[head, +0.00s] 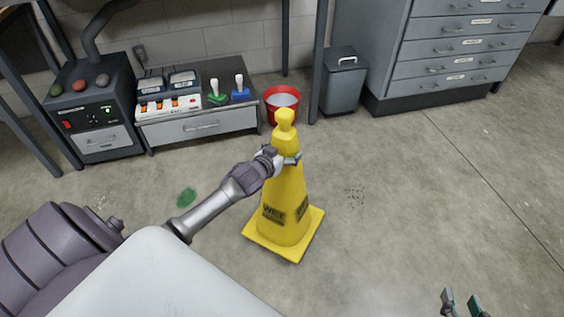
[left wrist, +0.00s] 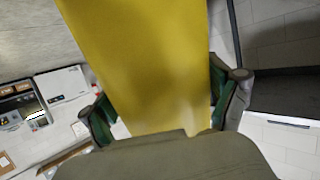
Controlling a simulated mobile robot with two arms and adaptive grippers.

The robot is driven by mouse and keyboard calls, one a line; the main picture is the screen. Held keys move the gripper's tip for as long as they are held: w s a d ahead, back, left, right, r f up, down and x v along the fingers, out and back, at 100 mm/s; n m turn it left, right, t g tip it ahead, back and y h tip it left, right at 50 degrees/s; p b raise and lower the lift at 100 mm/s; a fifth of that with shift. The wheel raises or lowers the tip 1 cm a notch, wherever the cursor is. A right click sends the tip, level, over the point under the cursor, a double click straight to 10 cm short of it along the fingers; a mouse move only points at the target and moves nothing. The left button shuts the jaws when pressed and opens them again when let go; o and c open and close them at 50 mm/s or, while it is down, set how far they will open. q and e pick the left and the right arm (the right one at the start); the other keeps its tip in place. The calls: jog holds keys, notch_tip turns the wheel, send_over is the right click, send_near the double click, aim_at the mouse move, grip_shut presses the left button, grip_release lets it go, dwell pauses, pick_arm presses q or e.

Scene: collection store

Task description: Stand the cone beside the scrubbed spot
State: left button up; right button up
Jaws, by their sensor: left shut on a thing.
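The yellow cone (head: 284,190), marked with "WET" lettering, is upright in the middle of the head view. My left gripper (head: 284,160) is shut on its upper part. In the left wrist view the cone's yellow side (left wrist: 150,65) fills the space between the green-padded fingers (left wrist: 165,110). Whether its square base touches the floor is hard to tell. A green stain (head: 186,197) lies on the floor left of the cone, and a patch of dark specks (head: 355,195) lies to its right. Which is the scrubbed spot is unclear. My right gripper (head: 462,303) is open and empty at the lower right.
A red bucket (head: 282,102) stands behind the cone, with a grey bin (head: 343,82) to its right. A low cabinet (head: 200,125) holding brushes and a dark machine (head: 95,110) are at the back left. Grey drawers (head: 460,50) stand at the back right. The right floor is clear.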

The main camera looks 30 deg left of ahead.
aim_at(284, 181)
pick_arm(q)
jog(key=f, duration=0.1)
jog(key=f+b, duration=0.2)
jog(key=f, duration=0.1)
jog(key=shift+w+a+f, duration=0.1)
jog(key=shift+w+a, duration=0.1)
jog(key=shift+a, duration=0.2)
pick_arm(e)
jog(key=w+a+r+t+y, duration=0.1)
jog(key=r+t, duration=0.2)
jog(key=r, duration=0.1)
jog(key=w+a+r+t+y, duration=0.1)
jog(key=w+r+t, duration=0.1)
jog(key=r, duration=0.3)
jog(key=shift+w+a+r+t, duration=0.15)
jog(key=shift+w+r+t, duration=0.1)
jog(key=shift+t, duration=0.45)
pick_arm(q)
jog(key=o, duration=1.6)
jog(key=shift+s+f, duration=0.15)
jog(key=shift+c, duration=0.2)
